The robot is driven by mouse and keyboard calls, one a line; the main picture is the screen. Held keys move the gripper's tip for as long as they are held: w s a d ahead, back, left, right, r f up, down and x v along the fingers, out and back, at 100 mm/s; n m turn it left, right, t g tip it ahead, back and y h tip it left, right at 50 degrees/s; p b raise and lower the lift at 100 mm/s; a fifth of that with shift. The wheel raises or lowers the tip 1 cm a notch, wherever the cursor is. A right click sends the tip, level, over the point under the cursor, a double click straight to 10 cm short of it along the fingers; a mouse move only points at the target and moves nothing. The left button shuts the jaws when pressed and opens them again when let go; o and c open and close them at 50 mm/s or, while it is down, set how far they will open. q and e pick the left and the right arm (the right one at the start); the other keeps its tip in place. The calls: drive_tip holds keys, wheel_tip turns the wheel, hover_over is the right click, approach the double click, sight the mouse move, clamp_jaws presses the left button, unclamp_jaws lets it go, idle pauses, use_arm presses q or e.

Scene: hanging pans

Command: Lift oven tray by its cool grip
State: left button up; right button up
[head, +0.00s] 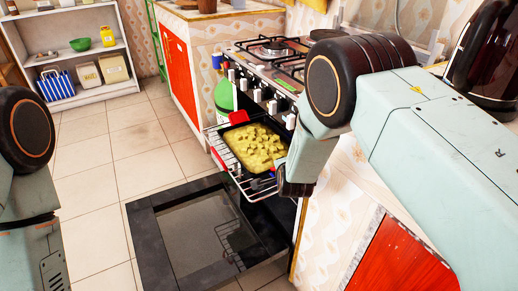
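The oven tray (232,163) holds yellow, chunky food and sits on a wire rack pulled out over the open oven door. A red grip (238,117) shows at its far left corner, and more red shows along its left side. A small blue part shows at its right edge, partly hidden. My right gripper (290,185) is at the right side of the tray, dark and mostly hidden by my arm. I cannot tell whether it touches the tray or how its fingers stand. Only links of my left arm show at the left edge; its gripper is out of view.
The oven door (160,243) lies open, low above the tiled floor. The stove (265,72) with knobs stands behind the tray. A green bottle (223,97) is beside it. A white shelf (95,95) stands far left. Floor left of the door is clear.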

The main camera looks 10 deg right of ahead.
clamp_jaws()
idle(0.6)
drive_tip(key=shift+w+r, duration=0.1)
drive_tip(key=shift+w, duration=0.05)
